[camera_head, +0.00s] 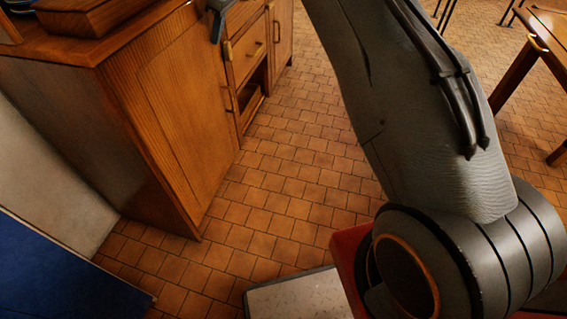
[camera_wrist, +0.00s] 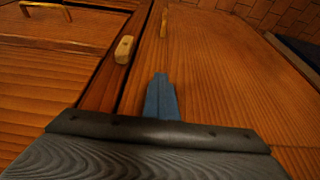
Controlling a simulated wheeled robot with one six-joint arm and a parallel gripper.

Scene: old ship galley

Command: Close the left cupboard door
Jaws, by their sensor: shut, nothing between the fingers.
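The left cupboard door (camera_head: 178,105) is a tall brown wood panel at the near end of the wooden cabinet. It looks flush or almost flush with the front; I cannot tell whether it is fully shut. In the wrist view the door (camera_wrist: 220,70) fills the right side, with a dark line along its edge and a small brass handle (camera_wrist: 164,22). My gripper (camera_wrist: 161,80) is shut and empty, its blue fingers over the door near that edge. Whether they touch it is unclear. In the head view only part of my gripper (camera_head: 217,22) shows at the top, by the cabinet top.
Right of the door are a drawer (camera_head: 249,50) with a handle and an open dark slot below it. Another cupboard door (camera_head: 283,35) is farther along. The tiled floor (camera_head: 290,185) in front is clear. A wooden table (camera_head: 515,75) stands at the right. A blue panel (camera_head: 60,270) is at lower left.

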